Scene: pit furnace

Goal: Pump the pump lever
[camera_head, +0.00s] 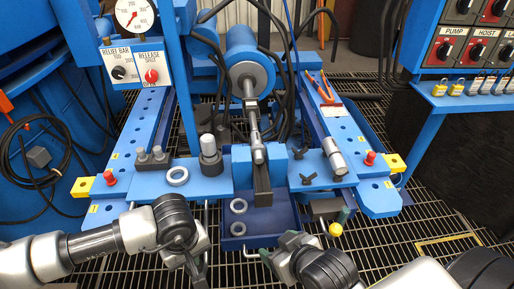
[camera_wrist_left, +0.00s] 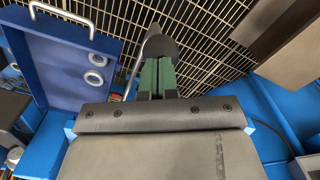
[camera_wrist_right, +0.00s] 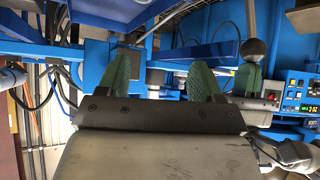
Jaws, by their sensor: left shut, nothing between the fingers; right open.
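I cannot single out the pump lever with certainty. A rod with a dark ball knob (camera_wrist_right: 255,50) stands just right of the fingers in the right wrist view. A yellow ball (camera_head: 335,229) shows at the front of the blue press in the head view. My right gripper (camera_head: 268,254) is low in front of the press, near the blue tray (camera_head: 238,243); its green fingers (camera_wrist_right: 162,82) are apart and empty. My left gripper (camera_head: 198,274) is left of the tray, its fingers (camera_wrist_left: 158,78) shut together with nothing between. A dark rounded end (camera_wrist_left: 160,46) shows just behind them.
A gauge and knob panel (camera_head: 135,63) is at left; a blue control cabinet (camera_head: 455,100) is at right. Open grating (camera_head: 400,240) lies around the front.

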